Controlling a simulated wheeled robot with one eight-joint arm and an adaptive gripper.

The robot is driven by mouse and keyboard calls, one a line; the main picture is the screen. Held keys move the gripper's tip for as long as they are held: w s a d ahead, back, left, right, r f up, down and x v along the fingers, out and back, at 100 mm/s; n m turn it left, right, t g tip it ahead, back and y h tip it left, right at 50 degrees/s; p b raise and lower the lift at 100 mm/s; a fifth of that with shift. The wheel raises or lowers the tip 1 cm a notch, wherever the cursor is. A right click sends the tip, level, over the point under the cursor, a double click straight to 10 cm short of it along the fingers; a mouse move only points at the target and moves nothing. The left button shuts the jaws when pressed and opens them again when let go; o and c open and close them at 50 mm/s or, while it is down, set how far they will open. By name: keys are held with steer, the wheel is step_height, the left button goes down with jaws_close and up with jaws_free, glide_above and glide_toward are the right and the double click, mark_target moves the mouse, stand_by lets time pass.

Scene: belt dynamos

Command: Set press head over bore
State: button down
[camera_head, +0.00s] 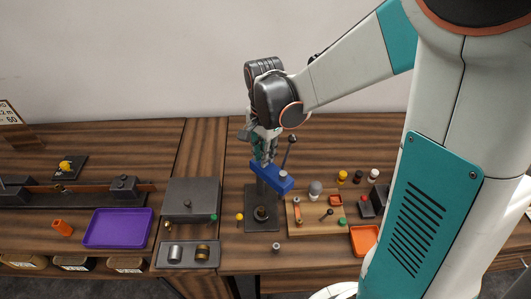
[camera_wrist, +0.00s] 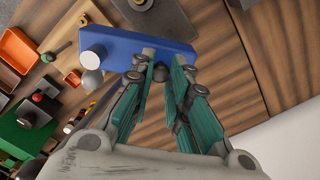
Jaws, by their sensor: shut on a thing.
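The press head is a blue block (camera_head: 272,178) raised above a dark press base plate (camera_head: 262,222). It also shows as a blue bar in the wrist view (camera_wrist: 120,45). My gripper (camera_head: 264,160) comes down from above and is shut on the blue press head; its teal fingers meet the bar's near edge in the wrist view (camera_wrist: 164,58). A dark round seat (camera_head: 261,212) stands on the plate, below and slightly left of the head's right end. Whether the bore is directly beneath the head cannot be told.
A dark-knobbed lever (camera_head: 291,140) rises beside the head. A wooden board (camera_head: 298,225) with several small parts lies right, with an orange tray (camera_head: 364,240) in front. A grey box (camera_head: 191,198) and purple tray (camera_head: 118,228) stand left.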

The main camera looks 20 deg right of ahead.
steer(key=m, duration=0.4)
steer(key=shift+a+m+b, duration=0.3)
steer(key=shift+a, duration=0.1)
steer(key=shift+a+m, duration=0.15)
steer(key=shift+m, duration=0.7)
steer(key=shift+a+m, duration=0.15)
steer(key=shift+m, duration=0.7)
steer(key=c, duration=1.5)
jaws_free()
steer(key=shift+r, duration=0.1)
step_height(320, 180, up, 12)
steer(key=shift+s+f, duration=0.1)
steer(key=shift+s+a, duration=0.1)
